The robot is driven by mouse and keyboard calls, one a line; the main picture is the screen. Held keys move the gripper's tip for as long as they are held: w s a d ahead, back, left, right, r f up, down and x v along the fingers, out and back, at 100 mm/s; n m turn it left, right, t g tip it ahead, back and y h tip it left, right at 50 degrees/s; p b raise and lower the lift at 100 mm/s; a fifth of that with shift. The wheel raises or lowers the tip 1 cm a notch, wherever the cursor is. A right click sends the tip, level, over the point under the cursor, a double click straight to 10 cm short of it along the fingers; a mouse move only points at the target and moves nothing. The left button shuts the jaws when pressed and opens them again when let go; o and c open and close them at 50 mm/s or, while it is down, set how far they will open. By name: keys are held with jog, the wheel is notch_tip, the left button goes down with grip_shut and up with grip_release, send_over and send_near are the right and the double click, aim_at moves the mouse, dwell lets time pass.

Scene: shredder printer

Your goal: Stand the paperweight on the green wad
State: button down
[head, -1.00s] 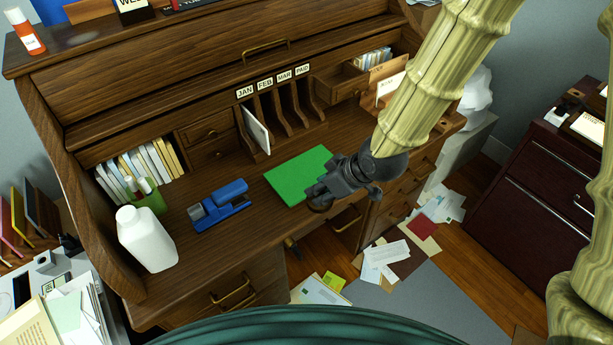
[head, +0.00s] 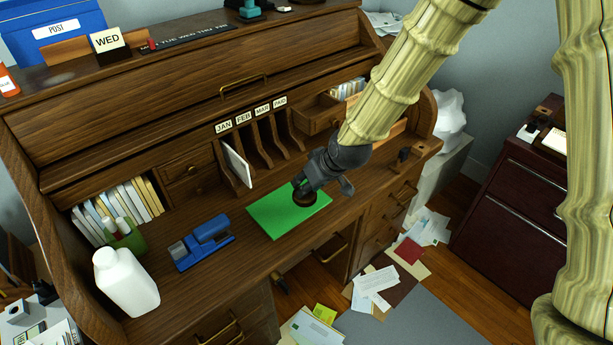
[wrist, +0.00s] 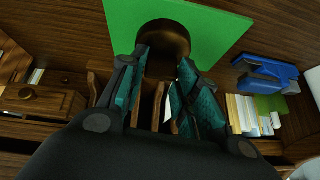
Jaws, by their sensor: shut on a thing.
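The green wad (head: 276,222) is a flat green rectangle lying on the desk near its front edge; it also shows in the wrist view (wrist: 218,28). The paperweight (head: 304,198) is a small dark brown round piece below my gripper (head: 303,187), over the right part of the wad. In the wrist view my gripper (wrist: 162,75) has its two fingers on either side of the brown paperweight (wrist: 165,38), shut on it. The paperweight appears upright, with the green around its far end. I cannot tell whether its base touches the wad.
A blue stapler (head: 203,243) lies left of the wad. A white bottle (head: 126,283) and a green holder (head: 127,238) stand farther left. Upright pigeonhole dividers (head: 265,143) with a white envelope (head: 237,165) rise behind. Bare desk lies between stapler and wad.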

jog(key=shift+w+d+f+p, duration=0.1)
jog(key=shift+w+f+p, duration=0.25)
jog(key=shift+w+f, duration=0.5)
jog(key=shift+w+d+f+p, duration=0.1)
jog(key=shift+w+f+p, duration=0.3)
jog(key=shift+w, duration=0.8)
jog(key=shift+w+d+f+p, duration=0.1)
jog(key=shift+w+f+p, duration=0.15)
jog(key=shift+w+f, duration=0.65)
jog(key=shift+w+r, duration=0.1)
jog(key=c, duration=1)
grip_release()
jog(key=shift+c, duration=0.2)
jog(key=b+v, duration=0.1)
jog(key=v, duration=1.1)
jog(key=shift+b, duration=0.3)
